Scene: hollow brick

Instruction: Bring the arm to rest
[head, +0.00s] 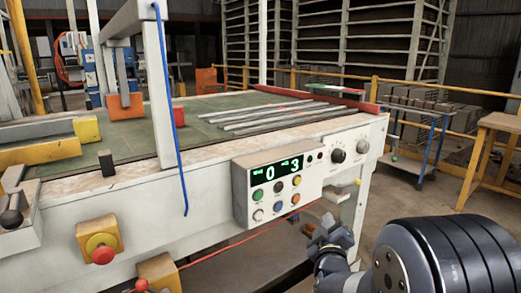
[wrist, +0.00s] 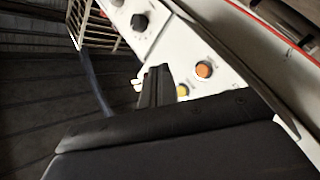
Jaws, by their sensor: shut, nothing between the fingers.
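My gripper (head: 322,226) is at the lower right of the head view, in front of the machine's side and below the control box. In the wrist view its dark fingers (wrist: 157,84) are together with nothing between them. The control box (head: 277,182) shows a green display reading 0 and 3, with several coloured buttons. The wrist view shows part of a white panel with an orange button (wrist: 204,69), a yellow button (wrist: 183,90) and a black knob (wrist: 140,22). The fingers overlap the panel in that view; I cannot tell the gap to it.
The machine table (head: 140,135) carries several grey bars (head: 270,115). A red emergency button (head: 102,255) sits on its front. A blue cable (head: 170,110) hangs over the edge. A blue trolley (head: 425,145) and a wooden table (head: 498,125) stand right. Floor shows between them.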

